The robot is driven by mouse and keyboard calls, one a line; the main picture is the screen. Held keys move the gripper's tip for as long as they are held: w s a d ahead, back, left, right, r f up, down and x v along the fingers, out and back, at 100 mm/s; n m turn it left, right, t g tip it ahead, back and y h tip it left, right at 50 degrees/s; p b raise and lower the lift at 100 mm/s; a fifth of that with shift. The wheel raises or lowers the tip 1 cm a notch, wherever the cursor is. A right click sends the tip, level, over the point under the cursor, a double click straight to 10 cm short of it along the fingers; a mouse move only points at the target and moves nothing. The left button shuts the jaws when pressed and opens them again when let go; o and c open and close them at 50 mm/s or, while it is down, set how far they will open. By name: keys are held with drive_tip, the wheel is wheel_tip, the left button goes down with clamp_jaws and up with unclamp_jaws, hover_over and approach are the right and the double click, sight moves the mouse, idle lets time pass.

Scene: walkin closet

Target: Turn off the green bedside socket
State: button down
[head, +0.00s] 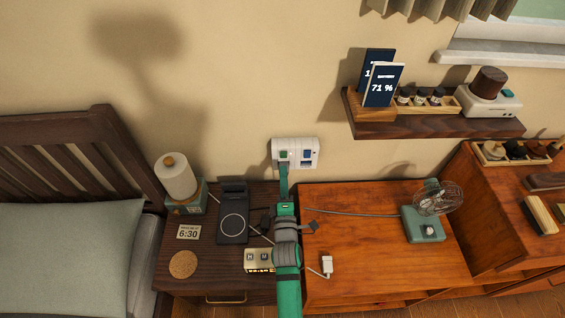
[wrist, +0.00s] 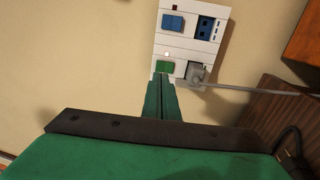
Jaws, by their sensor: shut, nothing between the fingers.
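A white double socket panel (head: 296,149) is on the wall above the gap between nightstand and desk. It also fills the upper middle of the wrist view (wrist: 188,44). Its green rocker switch (wrist: 164,66) has a small glowing light (wrist: 166,54) beside it. The blue rocker switch (wrist: 173,22) is beside a blue outlet (wrist: 205,27), with a dark indicator. A grey plug (wrist: 196,73) with a cable sits in the outlet beside the green switch. My gripper (wrist: 161,80) is shut and empty, its fingertips right at the green switch; I cannot tell whether they touch it.
The desk (head: 365,265) holds a fan (head: 425,225) and a loose white plug (head: 326,265). A wall shelf (head: 440,127) is at upper right.

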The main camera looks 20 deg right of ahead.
sight(282, 154)
drive_tip(key=shift+x, duration=1.95)
drive_tip(key=shift+w+d+r, duration=0.1)
drive_tip(key=shift+w+d, duration=0.05)
drive_tip(key=shift+w, duration=0.25)
drive_tip(key=shift+w, duration=0.1)
